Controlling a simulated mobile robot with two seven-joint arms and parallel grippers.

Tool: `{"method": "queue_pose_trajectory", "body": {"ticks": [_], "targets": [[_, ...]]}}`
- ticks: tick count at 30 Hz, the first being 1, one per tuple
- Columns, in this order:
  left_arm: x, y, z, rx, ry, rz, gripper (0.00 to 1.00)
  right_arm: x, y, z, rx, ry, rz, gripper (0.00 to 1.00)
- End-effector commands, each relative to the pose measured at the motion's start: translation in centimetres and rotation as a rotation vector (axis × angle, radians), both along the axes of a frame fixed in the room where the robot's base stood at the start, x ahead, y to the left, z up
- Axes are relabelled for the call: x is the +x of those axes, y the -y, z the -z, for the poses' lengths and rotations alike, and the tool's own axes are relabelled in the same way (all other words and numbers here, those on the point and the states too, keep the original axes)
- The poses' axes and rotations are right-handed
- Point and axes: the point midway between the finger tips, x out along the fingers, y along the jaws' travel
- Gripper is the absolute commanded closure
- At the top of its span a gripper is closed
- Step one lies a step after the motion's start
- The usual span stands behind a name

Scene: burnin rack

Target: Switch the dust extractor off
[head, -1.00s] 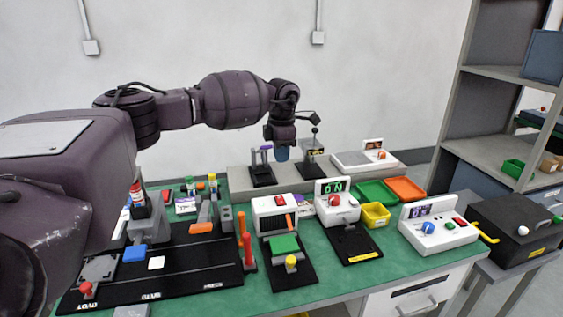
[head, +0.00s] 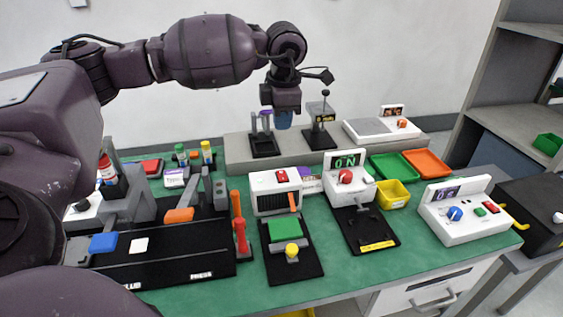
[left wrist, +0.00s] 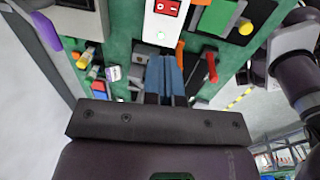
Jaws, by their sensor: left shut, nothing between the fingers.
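A white box with a vented front and a red rocker switch on top (head: 272,198) stands mid-table; it looks like the dust extractor, though no label is readable. Its red switch (head: 282,176) also shows at the top of the left wrist view (left wrist: 167,7); I cannot tell which way it is pressed. My left gripper (head: 283,119), with blue fingers, is shut and empty. It hangs behind and above the box, apart from it. The fingers (left wrist: 168,78) point towards the box in the left wrist view. My right gripper is not in view.
Beside the box stands a white unit with a red knob and a lit ON display (head: 348,175). A lever stand (head: 320,138) and a black stand (head: 263,146) flank my gripper. Red and orange upright handles (head: 240,238) stand left of the box. Green table shows at the front.

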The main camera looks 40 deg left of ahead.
Motion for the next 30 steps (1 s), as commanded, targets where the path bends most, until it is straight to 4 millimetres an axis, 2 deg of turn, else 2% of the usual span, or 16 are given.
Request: {"method": "queue_pose_trajectory", "body": {"ticks": [5,14,17,30], "targets": [[0.0,0.0,0.0,0.0,0.0,-0.005,1.0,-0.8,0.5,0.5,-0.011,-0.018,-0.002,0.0],[0.1,-0.1,0.9,-0.001,-0.002,-0.005,1.0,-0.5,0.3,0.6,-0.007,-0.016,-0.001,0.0],[0.2,-0.2,2.2,-0.001,-0.004,-0.004,1.0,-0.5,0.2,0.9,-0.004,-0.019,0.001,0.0],[0.8,-0.9,9.9,-0.001,-0.005,-0.004,1.0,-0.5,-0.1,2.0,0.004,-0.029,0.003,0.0]]}}
